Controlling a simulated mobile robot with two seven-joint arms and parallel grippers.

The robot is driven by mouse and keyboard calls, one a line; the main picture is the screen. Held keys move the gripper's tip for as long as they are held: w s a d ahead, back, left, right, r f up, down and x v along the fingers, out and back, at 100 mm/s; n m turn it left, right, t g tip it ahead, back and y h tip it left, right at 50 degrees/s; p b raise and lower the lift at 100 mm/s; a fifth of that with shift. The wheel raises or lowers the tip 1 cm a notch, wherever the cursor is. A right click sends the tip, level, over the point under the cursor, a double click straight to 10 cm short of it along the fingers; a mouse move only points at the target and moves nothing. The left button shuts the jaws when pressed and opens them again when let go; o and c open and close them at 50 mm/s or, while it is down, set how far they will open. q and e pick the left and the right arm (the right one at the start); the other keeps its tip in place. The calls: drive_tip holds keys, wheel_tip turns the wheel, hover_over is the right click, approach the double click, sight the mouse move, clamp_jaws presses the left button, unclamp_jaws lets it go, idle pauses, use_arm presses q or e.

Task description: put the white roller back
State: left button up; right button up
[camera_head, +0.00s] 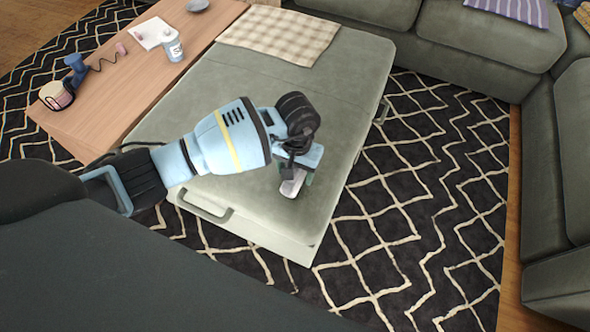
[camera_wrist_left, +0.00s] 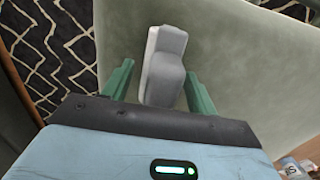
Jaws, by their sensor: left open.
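A white and grey object (camera_head: 292,187), apparently the white roller, lies on the grey-green ottoman (camera_head: 240,95) near its front end. In the left wrist view the roller (camera_wrist_left: 165,65) lies lengthwise between two green fingers. My left gripper (camera_head: 298,172) is open above the ottoman, with its fingers on either side of the roller. In the head view the gripper hides part of the roller. My right gripper is not in view.
A wooden table (camera_head: 150,75) left of the ottoman holds a white bottle (camera_head: 173,47), a paper (camera_head: 150,33), a blue device (camera_head: 76,68), a jar (camera_head: 57,95) and a grey dish (camera_head: 197,5). A plaid cloth (camera_head: 280,33) covers the ottoman's far end. A green sofa (camera_head: 560,150) stands right.

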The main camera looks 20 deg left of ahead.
use_arm(q)
drive_tip(key=r, duration=0.3)
drive_tip(key=r+p, duration=0.1)
drive_tip(key=r, duration=0.6)
drive_tip(key=shift+w+r+p, duration=0.25)
drive_tip(key=shift+w+p, duration=0.1)
drive_tip(key=shift+r, duration=0.5)
